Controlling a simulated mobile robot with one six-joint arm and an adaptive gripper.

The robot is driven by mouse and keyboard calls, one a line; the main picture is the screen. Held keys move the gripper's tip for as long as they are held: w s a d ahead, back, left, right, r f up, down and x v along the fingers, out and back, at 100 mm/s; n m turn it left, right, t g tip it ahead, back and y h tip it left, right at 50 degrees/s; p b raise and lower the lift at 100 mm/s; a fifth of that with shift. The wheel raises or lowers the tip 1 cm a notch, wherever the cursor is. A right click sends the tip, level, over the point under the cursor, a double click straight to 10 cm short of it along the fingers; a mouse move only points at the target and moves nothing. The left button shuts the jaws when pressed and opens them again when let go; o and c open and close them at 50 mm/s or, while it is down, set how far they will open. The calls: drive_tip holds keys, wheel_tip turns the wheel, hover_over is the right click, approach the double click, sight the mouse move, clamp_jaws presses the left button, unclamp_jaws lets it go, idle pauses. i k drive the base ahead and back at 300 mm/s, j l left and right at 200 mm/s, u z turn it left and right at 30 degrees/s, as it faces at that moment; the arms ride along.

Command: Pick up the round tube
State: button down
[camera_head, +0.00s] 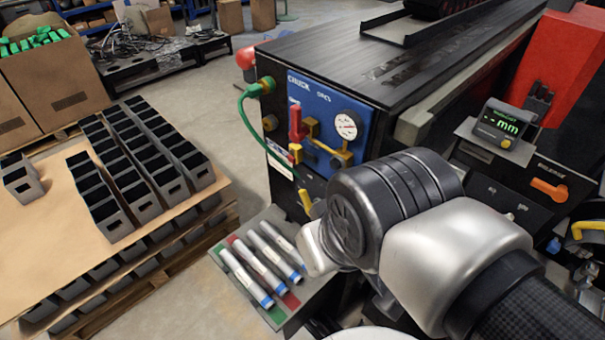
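Several round tubes lie side by side on a small grey tray (222,248) with green and red patches, below the machine's blue panel. They are pale with blue ends. The leftmost tube (246,277) lies nearest the green patch. A second tube (266,270) and a third tube (275,252) lie to its right. A further tube (285,243) lies partly behind my arm. My silver and black arm reaches in from the lower right, over the tray's right side. My gripper's fingers cannot be made out.
A pallet (60,255) with rows of black open boxes stands at left. The machine (370,55) with a blue valve panel (325,130), gauge and green hose stands behind the tray. A digital readout (500,125) sits at right. Floor is clear between pallet and machine.

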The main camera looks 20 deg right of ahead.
sight(273, 256)
drive_tip(key=z, duration=3.2)
drive_tip(key=u, duration=3.15)
drive_tip(key=i+j+z, duration=0.35)
drive_tip(key=j, duration=0.15)
